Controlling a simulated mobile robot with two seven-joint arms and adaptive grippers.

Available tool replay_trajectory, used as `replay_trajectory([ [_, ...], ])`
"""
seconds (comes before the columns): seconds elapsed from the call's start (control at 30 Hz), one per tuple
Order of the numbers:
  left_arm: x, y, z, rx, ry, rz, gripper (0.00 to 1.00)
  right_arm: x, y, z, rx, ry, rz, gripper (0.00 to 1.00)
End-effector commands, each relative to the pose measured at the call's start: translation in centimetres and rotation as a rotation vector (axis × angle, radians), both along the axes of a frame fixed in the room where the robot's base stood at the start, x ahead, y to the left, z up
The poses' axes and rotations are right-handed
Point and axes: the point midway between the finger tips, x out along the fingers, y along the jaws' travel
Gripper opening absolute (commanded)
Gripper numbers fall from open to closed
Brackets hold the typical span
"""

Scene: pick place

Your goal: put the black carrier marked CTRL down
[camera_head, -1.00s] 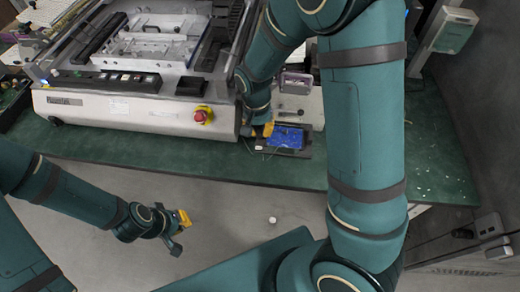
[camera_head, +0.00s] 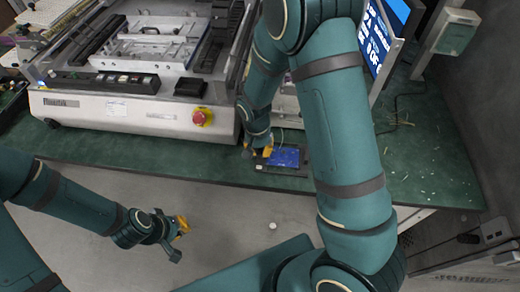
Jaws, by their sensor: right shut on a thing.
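A dark carrier (camera_head: 304,161) with a blue board on it is near the front edge of the green bench, right of the large machine. I cannot read any marking on it. My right gripper (camera_head: 260,150) is shut on the carrier at its left side. I cannot tell whether the carrier touches the bench or is held just above it. My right arm hides part of the area beside it. My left gripper (camera_head: 180,232) hangs over the grey floor in front of the bench, away from the carrier. Its jaw opening is unclear.
The green bench (camera_head: 150,152) has a clear strip along its front. The large white machine (camera_head: 130,110) with a red button (camera_head: 202,117) fills the left and middle. A screen (camera_head: 378,40) stands behind my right arm. Pale scraps lie on the bench at right.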

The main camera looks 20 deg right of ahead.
Motion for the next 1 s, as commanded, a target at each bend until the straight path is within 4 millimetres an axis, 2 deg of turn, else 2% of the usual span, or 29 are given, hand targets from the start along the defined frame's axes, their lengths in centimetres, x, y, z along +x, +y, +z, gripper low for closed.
replay_trajectory([
  [0.07, 0.0, 0.0, -0.2, 0.0, 0.0, 0.0, 0.0, 0.0, 0.0, -0.3, 0.0, 0.0, 0.0, 0.0],
  [0.1, 0.0, 0.0, -0.2, 0.0, -0.001, 0.0, 0.0, 0.0, 0.0, -0.2, 0.0, 0.0, 0.0, 0.23],
  [0.13, 0.0, 0.0, -0.1, 0.0, -0.001, 0.0, 0.0, 0.0, 0.0, -0.2, 0.0, 0.0, 0.0, 0.33],
  [0.17, 0.0, 0.0, -0.1, 0.0, -0.001, 0.0, 0.0, 0.0, 0.0, -0.2, 0.0, 0.0, 0.0, 0.34],
  [0.47, 0.0, 0.0, -0.1, 0.0, 0.0, 0.0, 0.0, 0.0, 0.0, -0.1, 0.0, 0.0, 0.0, 0.34],
  [0.57, 0.0, 0.0, 0.2, 0.0, 0.001, 0.0, 0.0, 0.0, 0.0, 0.6, 0.0, -0.001, 0.0, 0.34],
  [0.67, -0.1, 0.0, 0.7, 0.0, 0.003, 0.0, 0.0, 0.2, 0.1, 2.0, 0.0, -0.004, -0.001, 0.34],
  [1.0, -0.5, -0.1, 2.6, -0.003, 0.012, -0.002, 0.0, 0.4, 0.6, 8.9, 0.0, -0.004, 0.0, 0.34],
])
